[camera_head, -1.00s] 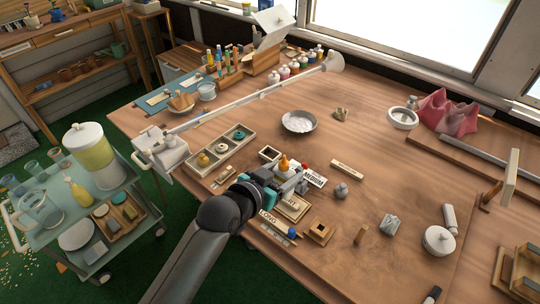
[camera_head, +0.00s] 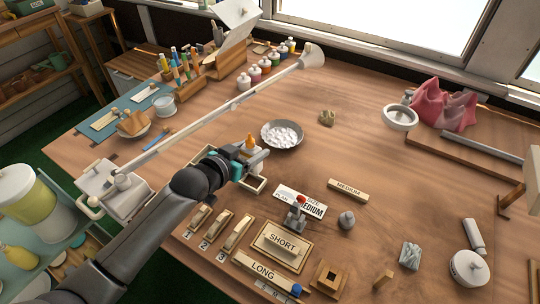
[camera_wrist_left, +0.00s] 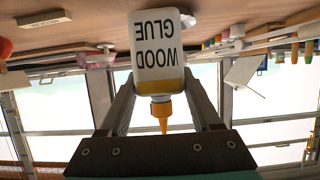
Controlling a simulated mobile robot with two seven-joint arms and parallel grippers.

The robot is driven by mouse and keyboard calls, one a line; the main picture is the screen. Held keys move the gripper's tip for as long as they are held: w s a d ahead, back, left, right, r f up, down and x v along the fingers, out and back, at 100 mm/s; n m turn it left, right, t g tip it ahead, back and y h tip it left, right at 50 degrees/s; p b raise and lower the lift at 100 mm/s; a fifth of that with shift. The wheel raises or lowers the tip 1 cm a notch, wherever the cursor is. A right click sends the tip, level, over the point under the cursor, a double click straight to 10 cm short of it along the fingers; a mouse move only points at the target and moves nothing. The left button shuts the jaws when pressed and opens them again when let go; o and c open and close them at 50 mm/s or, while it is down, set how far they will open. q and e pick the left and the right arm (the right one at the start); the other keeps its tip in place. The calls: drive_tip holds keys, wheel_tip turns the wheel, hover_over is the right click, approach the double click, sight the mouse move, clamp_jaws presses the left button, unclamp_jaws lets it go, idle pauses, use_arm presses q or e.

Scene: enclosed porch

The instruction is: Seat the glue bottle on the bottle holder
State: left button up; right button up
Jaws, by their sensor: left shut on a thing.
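The glue bottle (camera_head: 250,142) has a white body and an orange nozzle. My left gripper (camera_head: 250,157) is shut on it. In the left wrist view, which is upside down, the bottle (camera_wrist_left: 157,60) sits between both fingers with its "WOOD GLUE" label showing. A small open-topped, pale-rimmed square box (camera_head: 256,186) lies just below the gripper in the head view and may be the bottle holder; the gripper and arm hide part of it. I cannot tell the gap between bottle and box. My right gripper is not in view.
A metal bowl (camera_head: 282,134) stands close behind the gripper. A long white lamp arm (camera_head: 225,108) crosses the table. Label blocks, a wooden block with a square hole (camera_head: 328,278) and a red-topped grey stand (camera_head: 296,212) are in front.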

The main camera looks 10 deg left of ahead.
use_arm(q)
drive_tip(key=shift+w+a+f, duration=0.1)
drive_tip(key=shift+w+a, duration=0.15)
drive_tip(key=shift+w, duration=0.35)
drive_tip(key=shift+f+b, duration=1.4)
drive_tip(key=shift+f, duration=1)
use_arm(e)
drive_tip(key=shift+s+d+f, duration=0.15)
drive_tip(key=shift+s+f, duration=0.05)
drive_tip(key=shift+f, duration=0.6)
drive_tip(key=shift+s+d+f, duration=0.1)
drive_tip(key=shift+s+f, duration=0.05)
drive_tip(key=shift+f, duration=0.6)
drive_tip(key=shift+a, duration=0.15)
use_arm(q)
drive_tip(key=shift+p, duration=0.75)
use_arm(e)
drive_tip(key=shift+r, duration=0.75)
use_arm(q)
drive_tip(key=shift+f+b, duration=1)
drive_tip(key=shift+f, duration=0.35)
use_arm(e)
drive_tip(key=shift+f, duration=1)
